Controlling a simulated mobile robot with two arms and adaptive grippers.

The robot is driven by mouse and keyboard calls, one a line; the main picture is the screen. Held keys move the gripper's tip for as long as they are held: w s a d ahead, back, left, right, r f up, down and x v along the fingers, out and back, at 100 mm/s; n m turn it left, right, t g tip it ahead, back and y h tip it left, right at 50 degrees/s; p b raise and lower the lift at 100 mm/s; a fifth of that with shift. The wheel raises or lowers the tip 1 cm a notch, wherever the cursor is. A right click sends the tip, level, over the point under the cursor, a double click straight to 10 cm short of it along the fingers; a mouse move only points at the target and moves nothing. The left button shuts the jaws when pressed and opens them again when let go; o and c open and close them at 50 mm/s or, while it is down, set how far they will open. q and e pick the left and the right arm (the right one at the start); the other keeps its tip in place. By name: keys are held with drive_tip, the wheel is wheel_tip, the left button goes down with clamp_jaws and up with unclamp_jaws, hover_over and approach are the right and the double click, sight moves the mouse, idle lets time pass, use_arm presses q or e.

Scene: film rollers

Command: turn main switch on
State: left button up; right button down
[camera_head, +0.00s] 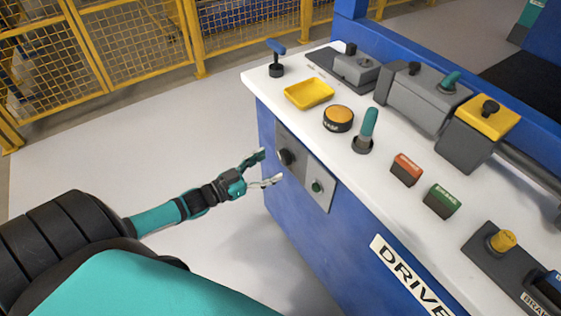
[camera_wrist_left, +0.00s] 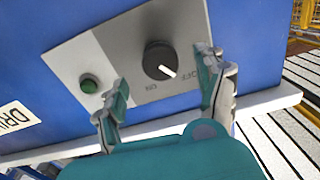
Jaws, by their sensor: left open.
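The main switch is a black rotary knob (camera_head: 286,157) on a grey plate (camera_head: 318,197) on the front of the blue cabinet. In the left wrist view the knob (camera_wrist_left: 160,61) carries a white pointer mark, with ON and OFF lettering beside it; the mark lies between the two words. My left gripper (camera_head: 268,168) is open just in front of the plate. In the left wrist view its fingers (camera_wrist_left: 166,92) stand to either side of the knob, apart from it as far as I can see. My right gripper is not in view.
A green button (camera_head: 317,186) sits on the same plate, beside the knob. The white top (camera_head: 262,85) overhangs the cabinet and carries a yellow tray (camera_head: 309,94), an orange button (camera_head: 338,118) and levers. A yellow fence (camera_head: 130,40) stands behind; the floor at left is clear.

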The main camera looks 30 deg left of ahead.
sight(281, 160)
use_arm(q)
drive_tip(key=shift+x, duration=2.35)
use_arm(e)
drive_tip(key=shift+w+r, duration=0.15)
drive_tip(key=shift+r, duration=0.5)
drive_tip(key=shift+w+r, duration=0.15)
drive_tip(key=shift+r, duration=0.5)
use_arm(q)
drive_tip(key=c, duration=1.2)
